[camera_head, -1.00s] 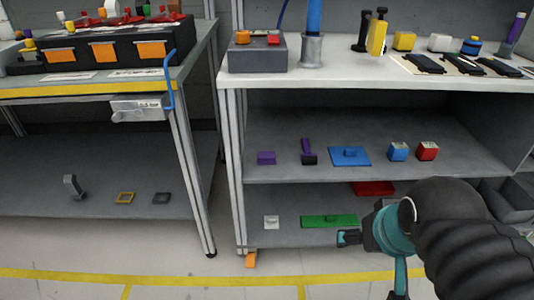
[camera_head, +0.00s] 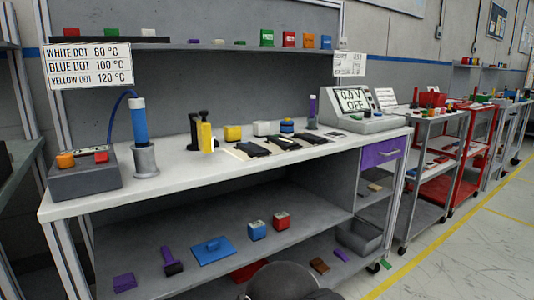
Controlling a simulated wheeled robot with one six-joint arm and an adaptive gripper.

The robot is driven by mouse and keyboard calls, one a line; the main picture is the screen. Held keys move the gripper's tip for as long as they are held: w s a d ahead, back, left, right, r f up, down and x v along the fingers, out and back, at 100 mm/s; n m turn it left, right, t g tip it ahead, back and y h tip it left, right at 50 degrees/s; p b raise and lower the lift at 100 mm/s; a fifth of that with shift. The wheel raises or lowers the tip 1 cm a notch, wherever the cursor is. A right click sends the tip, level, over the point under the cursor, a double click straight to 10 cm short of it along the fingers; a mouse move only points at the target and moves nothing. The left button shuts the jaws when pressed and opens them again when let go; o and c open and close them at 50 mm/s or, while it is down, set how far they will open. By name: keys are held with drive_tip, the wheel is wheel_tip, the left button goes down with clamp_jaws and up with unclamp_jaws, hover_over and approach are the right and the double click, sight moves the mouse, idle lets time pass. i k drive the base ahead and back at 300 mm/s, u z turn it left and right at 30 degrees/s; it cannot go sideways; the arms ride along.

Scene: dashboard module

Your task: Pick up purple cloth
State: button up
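No thing is clearly a cloth. A small flat purple piece (camera_head: 125,282) lies at the left of the middle shelf. A purple-handled tool with a dark head (camera_head: 172,262) lies to its right. I cannot tell which of these is the purple cloth. My gripper is out of view; only a dark part of my arm shows at the bottom edge, hiding part of the lower shelves.
The white bench top (camera_head: 172,178) carries a soldering station (camera_head: 84,175) and a meter (camera_head: 359,110). Open floor (camera_head: 455,262) lies at the right, beside carts.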

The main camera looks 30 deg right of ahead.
sight(122, 284)
drive_tip(key=z, duration=1.75)
drive_tip(key=k, duration=0.75)
drive_tip(key=u, duration=1.35)
drive_tip(key=i, duration=0.5)
